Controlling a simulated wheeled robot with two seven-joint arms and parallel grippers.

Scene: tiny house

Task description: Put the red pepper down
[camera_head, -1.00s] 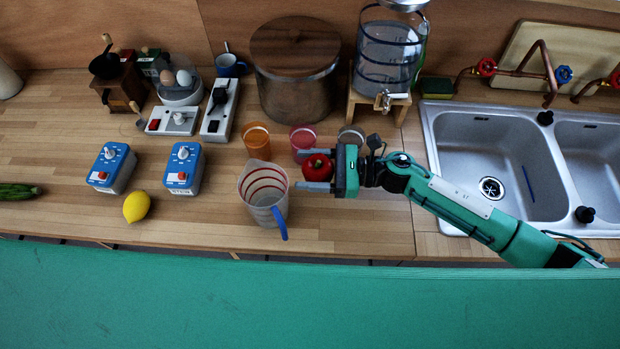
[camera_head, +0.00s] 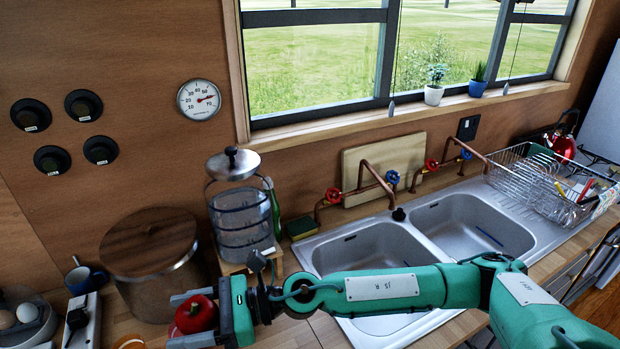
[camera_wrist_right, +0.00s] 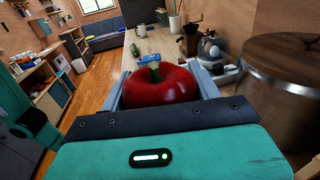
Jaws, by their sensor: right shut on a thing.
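The red pepper (camera_head: 196,314) is at the lower left of the head view, between the fingers of my right gripper (camera_head: 192,318). The right gripper is shut on it. In the right wrist view the pepper (camera_wrist_right: 160,84) fills the space between the two fingers, its green stem facing away from the wrist. The wooden worktop (camera_head: 285,335) is below; I cannot tell the gap between it and the pepper. My left gripper is not in view.
A lidded pot (camera_head: 152,262) and a glass water dispenser (camera_head: 242,215) stand behind the gripper. A double sink (camera_head: 375,250) lies to the right, under my right arm. A wire dish rack (camera_head: 540,180) is farther right. An egg holder (camera_head: 25,318) sits at far left.

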